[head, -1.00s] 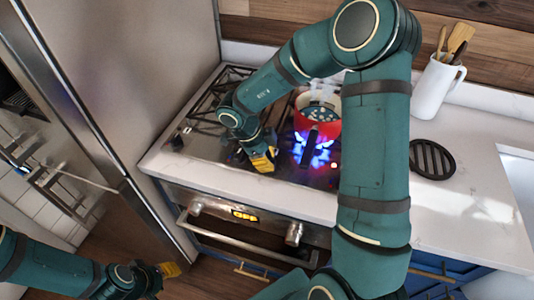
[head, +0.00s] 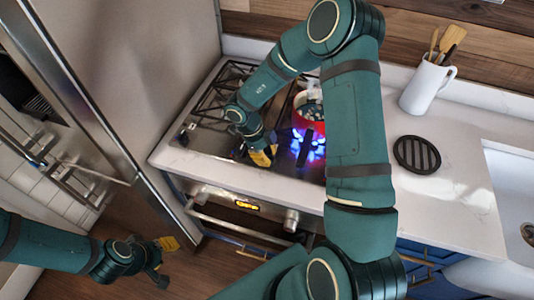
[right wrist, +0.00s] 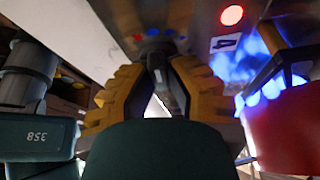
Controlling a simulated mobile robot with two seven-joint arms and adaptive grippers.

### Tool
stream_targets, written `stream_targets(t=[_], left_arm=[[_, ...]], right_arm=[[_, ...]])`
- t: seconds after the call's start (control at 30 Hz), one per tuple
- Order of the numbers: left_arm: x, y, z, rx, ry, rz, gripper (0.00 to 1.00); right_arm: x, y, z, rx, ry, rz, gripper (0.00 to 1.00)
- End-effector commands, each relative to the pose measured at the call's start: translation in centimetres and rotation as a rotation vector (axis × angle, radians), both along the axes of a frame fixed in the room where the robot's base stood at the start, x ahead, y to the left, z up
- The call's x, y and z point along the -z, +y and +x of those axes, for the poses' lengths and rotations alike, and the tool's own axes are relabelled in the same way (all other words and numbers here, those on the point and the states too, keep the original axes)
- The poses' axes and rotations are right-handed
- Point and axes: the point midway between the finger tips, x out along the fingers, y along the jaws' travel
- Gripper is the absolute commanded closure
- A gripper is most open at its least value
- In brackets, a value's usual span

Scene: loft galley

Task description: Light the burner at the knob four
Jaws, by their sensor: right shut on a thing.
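My right gripper (head: 262,157) reaches down to the front of the cooktop, left of the red pot (head: 308,112). In the right wrist view its yellow fingers (right wrist: 158,78) are shut on a dark knob (right wrist: 172,92), which they partly hide. A label "4" (right wrist: 224,43) and a glowing red light (right wrist: 232,15) are beside it. Blue flames (head: 312,148) burn at the burner under the pot; they also show in the right wrist view (right wrist: 265,75). My left gripper (head: 166,262) hangs empty in front of the oven, its fingers apart.
The pot holds dark and pale contents. A black slotted trivet (head: 417,155) lies on the white counter (head: 440,210). A white jug (head: 426,85) with utensils stands at the back right. The oven (head: 240,203) has a lit display. A tall steel fridge (head: 150,60) stands left.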

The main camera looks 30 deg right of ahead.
Motion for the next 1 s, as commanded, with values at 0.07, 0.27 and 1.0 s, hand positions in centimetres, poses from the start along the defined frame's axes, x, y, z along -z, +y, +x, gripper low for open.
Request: stream_targets(t=[0.07,0.27,1.0], left_arm=[[0.1,0.0,0.0,0.000,0.000,0.000,0.58],[0.0,0.0,0.0,0.000,0.000,0.000,0.58],[0.0,0.0,0.0,0.000,-0.001,0.000,0.58]], right_arm=[[0.2,0.1,-0.1,-0.001,0.004,0.003,1.00],[0.1,0.1,-0.1,-0.002,0.003,0.003,0.54],[-7.5,1.8,2.6,-0.001,-0.002,0.001,0.54]])
